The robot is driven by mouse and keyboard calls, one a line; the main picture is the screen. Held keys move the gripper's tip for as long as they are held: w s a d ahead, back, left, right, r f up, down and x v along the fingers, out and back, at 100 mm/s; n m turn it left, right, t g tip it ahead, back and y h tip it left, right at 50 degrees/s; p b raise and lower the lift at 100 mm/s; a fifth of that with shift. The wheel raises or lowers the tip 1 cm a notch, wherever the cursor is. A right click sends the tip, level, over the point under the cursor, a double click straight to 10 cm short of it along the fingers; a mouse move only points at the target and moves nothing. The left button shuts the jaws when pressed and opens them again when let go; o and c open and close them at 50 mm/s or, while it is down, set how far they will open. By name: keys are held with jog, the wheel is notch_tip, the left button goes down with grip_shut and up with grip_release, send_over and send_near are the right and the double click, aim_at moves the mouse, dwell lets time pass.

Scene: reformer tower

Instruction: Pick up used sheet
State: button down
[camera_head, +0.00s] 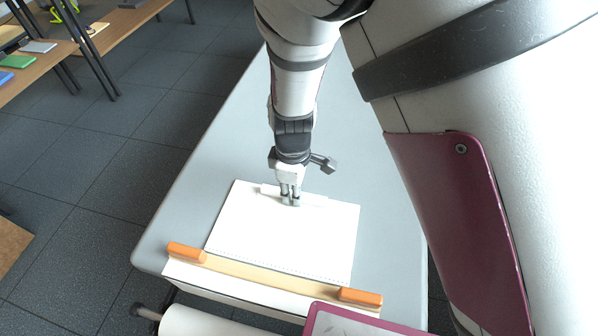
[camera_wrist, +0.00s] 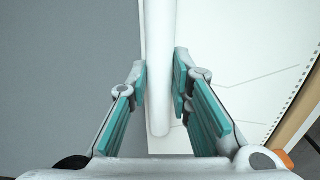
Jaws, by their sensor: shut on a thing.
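A white used sheet (camera_head: 310,240) lies on the grey tabletop, with a row of small holes along its near edge. In the wrist view the bar stands between the teal finger pads of my gripper (camera_wrist: 161,78), and the sheet (camera_wrist: 245,45) spreads below and to the right. I cannot tell whether the sheet is lifted; it looks flat. How the bar joins the sheet is partly hidden by the fingers.
A wooden strip (camera_head: 265,272) with orange end blocks (camera_head: 187,252) lies along the sheet's near edge. A white roll (camera_head: 200,325) is below the table's near end. Wooden benches (camera_head: 95,35) stand at the upper left. Grey tabletop (camera_head: 225,150) is clear left of my arm.

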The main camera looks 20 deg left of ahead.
jog(key=shift+r, duration=0.1)
notch_tip(320, 180, up, 10)
jog(key=p, duration=0.3)
jog(key=shift+r, duration=0.2)
jog(key=w+r, duration=0.2)
jog(key=w, duration=0.4)
jog(key=shift+a, duration=0.2)
dwell(0.7)
dwell(0.4)
jog(key=shift+r+p, duration=1.9)
jog(key=shift+r, duration=0.6)
